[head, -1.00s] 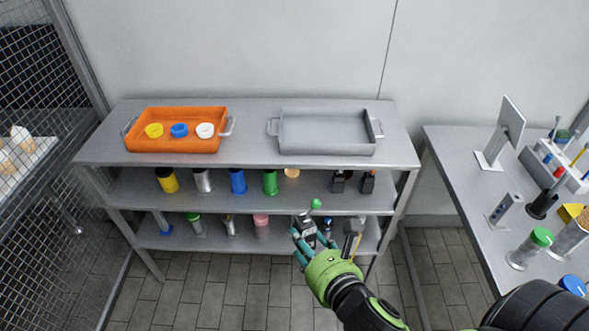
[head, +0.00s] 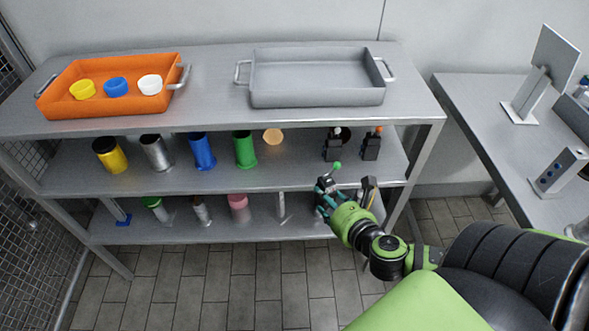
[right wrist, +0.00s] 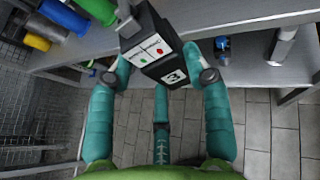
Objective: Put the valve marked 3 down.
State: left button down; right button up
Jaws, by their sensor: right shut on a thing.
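The valve marked 3 (right wrist: 158,52) is a black block with a white 3 label and a panel with red and green marks. In the head view the valve (head: 327,184) shows a green knob on top and appears roughly upright. My right gripper (head: 324,201) is shut on it, with teal fingers on both sides of the block in the right wrist view (right wrist: 163,74). The valve is near the front edge of the middle shelf (head: 290,175); I cannot tell whether it touches the shelf. My left gripper is not in view.
The top shelf holds an orange tray (head: 60,108) with three cups and an empty grey tray (head: 318,97). A side table (head: 475,110) stands right.

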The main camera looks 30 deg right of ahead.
jog(key=w+d, duration=0.1)
jog(key=w, duration=0.9)
jog(key=w+d, duration=0.1)
jog(key=w, duration=0.4)
jog(key=shift+d, duration=0.35)
jog(key=w, duration=0.2)
jog(key=shift+w+d, duration=0.2)
jog(key=shift+w, duration=0.15)
jog(key=shift+w+f, duration=0.15)
jog(key=shift+f, duration=0.75)
jog(key=shift+r, duration=0.1)
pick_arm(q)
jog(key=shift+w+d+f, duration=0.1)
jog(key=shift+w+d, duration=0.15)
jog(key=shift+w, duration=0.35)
pick_arm(e)
jog(key=o, duration=1)
jog(key=shift+c, duration=0.2)
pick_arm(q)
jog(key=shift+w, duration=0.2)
